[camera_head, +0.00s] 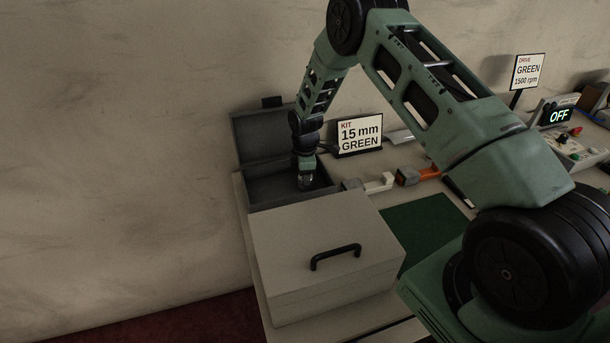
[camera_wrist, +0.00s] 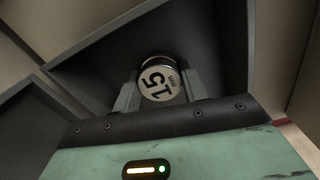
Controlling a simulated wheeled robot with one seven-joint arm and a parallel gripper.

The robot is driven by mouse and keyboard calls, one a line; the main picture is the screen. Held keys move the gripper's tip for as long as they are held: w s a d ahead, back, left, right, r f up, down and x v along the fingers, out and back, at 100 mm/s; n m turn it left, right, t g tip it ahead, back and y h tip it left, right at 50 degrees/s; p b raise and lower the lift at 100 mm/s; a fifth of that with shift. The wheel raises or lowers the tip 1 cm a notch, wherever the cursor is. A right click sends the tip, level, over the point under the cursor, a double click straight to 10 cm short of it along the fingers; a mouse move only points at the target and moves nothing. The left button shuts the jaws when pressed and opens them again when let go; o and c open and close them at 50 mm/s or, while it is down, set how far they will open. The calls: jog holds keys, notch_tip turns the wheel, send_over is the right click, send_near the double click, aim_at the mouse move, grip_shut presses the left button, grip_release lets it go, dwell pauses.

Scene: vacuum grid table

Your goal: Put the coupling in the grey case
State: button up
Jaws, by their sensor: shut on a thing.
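The grey case (camera_head: 262,190) stands open at the far left of the table, its lid (camera_head: 262,134) raised against the wall. My gripper (camera_head: 306,180) points down into the case. In the wrist view my gripper (camera_wrist: 161,90) is shut on the coupling (camera_wrist: 161,80), a short metal cylinder whose end face reads "15 mm". The coupling is between the two fingers, with the dark inside of the case (camera_wrist: 105,70) around it. I cannot tell whether it touches the case floor. In the head view the coupling is small and mostly hidden by the gripper.
A closed pale box (camera_head: 325,240) with a black handle stands in front of the case. A sign (camera_head: 359,134) reads "KIT 15 mm GREEN". A green mat (camera_head: 430,232), a white part (camera_head: 380,183) and an orange tool (camera_head: 425,174) lie to the right. A display (camera_head: 560,116) reads OFF.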

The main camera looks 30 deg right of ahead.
jog(key=shift+f, duration=0.2)
jog(key=o, duration=1)
